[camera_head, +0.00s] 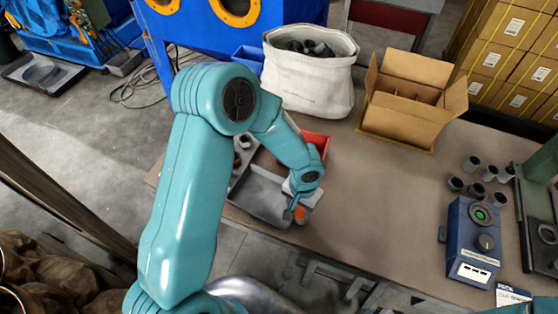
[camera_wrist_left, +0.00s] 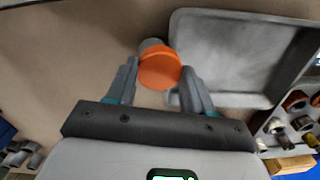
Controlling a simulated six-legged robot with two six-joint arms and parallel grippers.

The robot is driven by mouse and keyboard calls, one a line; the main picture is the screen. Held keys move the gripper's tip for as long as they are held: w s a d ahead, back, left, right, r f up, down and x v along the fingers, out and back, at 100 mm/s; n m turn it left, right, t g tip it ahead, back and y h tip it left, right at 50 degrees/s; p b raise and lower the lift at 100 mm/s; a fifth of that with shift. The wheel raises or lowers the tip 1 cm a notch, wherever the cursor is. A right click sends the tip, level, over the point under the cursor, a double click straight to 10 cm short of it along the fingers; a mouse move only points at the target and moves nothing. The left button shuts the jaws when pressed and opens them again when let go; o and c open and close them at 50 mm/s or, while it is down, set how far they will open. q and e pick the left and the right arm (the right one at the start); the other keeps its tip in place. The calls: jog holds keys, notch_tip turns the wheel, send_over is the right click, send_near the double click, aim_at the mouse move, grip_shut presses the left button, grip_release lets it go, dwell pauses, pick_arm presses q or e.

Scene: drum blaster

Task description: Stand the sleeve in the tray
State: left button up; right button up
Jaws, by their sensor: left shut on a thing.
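My left gripper (camera_head: 295,207) is low over the front edge of the table, at the right end of the grey tray (camera_head: 257,201). It is shut on a sleeve with an orange round end (camera_head: 300,214). In the left wrist view, the orange end of the sleeve (camera_wrist_left: 160,68) sits between the fingertips of my left gripper (camera_wrist_left: 160,80), with a grey part showing behind it. The shallow grey tray (camera_wrist_left: 222,55) lies just right of the sleeve there, and its visible floor looks empty. I cannot tell the sleeve's height above the table. My right gripper is not in view.
A red bin (camera_head: 317,142) lies behind the gripper. A white sack of dark parts (camera_head: 308,80) and an open cardboard box (camera_head: 410,100) stand farther back. A blue device (camera_head: 473,240) and several dark cups (camera_head: 476,183) stand right. The middle of the table is clear.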

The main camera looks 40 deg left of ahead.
pick_arm(q)
jog(key=shift+w+a+r, duration=0.15)
jog(key=shift+r, duration=0.1)
jog(key=a+r+p, duration=0.2)
jog(key=a+r, duration=0.5)
jog(key=r, duration=0.6)
jog(key=f+b, duration=0.3)
jog(key=f, duration=0.1)
jog(key=f+b, duration=0.3)
jog(key=f, duration=0.1)
jog(key=f+b, duration=0.3)
jog(key=f, duration=0.1)
jog(key=shift+w+f, duration=0.1)
jog(key=shift+w, duration=0.3)
jog(key=shift+f+b, duration=0.75)
jog(key=shift+b, duration=0.25)
jog(key=shift+f+b, duration=0.45)
jog(key=shift+f, duration=0.05)
jog(key=o, duration=1.3)
jog(key=shift+o, duration=0.2)
jog(key=shift+r, duration=0.1)
